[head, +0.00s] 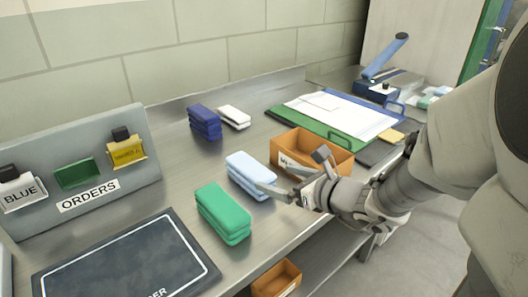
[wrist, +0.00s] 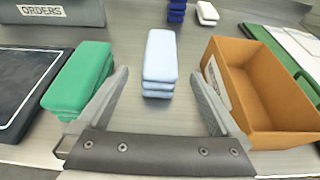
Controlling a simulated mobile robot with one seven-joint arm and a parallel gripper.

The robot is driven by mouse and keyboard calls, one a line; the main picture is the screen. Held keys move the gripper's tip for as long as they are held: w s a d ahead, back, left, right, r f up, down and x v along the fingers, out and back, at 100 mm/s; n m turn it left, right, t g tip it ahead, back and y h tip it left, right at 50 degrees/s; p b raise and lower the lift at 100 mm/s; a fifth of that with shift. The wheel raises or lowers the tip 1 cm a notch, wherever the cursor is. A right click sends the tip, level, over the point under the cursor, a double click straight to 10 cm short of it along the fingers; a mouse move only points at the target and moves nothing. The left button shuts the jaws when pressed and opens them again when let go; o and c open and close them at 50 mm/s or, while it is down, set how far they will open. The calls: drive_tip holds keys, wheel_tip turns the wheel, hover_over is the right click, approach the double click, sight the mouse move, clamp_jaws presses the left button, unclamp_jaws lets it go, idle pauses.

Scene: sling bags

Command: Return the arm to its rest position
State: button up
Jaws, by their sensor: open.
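My gripper (head: 272,190) is open and empty over the front part of the metal table. In the wrist view its two fingers (wrist: 160,98) stand wide apart, with a light blue stack of folded bags (wrist: 160,62) beyond and between them. In the head view the light blue stack (head: 250,174) lies just beyond the fingertips; I cannot tell whether they touch it. A green stack (head: 223,213) lies to the left of my gripper and also shows in the wrist view (wrist: 82,80). My arm reaches in from the right.
An orange-brown bin (head: 330,163) stands right of the light blue stack, close to my gripper. A dark blue stack (head: 205,121) and a white one (head: 234,117) lie behind. An ORDERS board (head: 120,190) and a dark mat (head: 125,268) are left. Clipboards (head: 325,112) lie back right.

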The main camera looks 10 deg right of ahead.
drive_tip(key=shift+s+a+r+n, duration=0.1)
drive_tip(key=shift+a+r+n, duration=0.05)
drive_tip(key=shift+a+n, duration=0.15)
drive_tip(key=s+a+r+n+g+h, duration=0.15)
drive_tip(key=s+n+g, duration=0.25)
drive_tip(key=s+n, duration=0.6)
drive_tip(key=s+a+n+g+h, duration=0.1)
drive_tip(key=s+n+g+h, duration=0.15)
drive_tip(key=s+n, duration=0.75)
drive_tip(key=w+d+r+n+h, duration=0.1)
drive_tip(key=d+r+n+h, duration=0.25)
drive_tip(key=d+n, duration=0.5)
wheel_tip(320, 180, up, 14)
drive_tip(key=a+p, duration=0.1)
drive_tip(key=p, duration=1.4)
drive_tip(key=shift+w+r, duration=0.15)
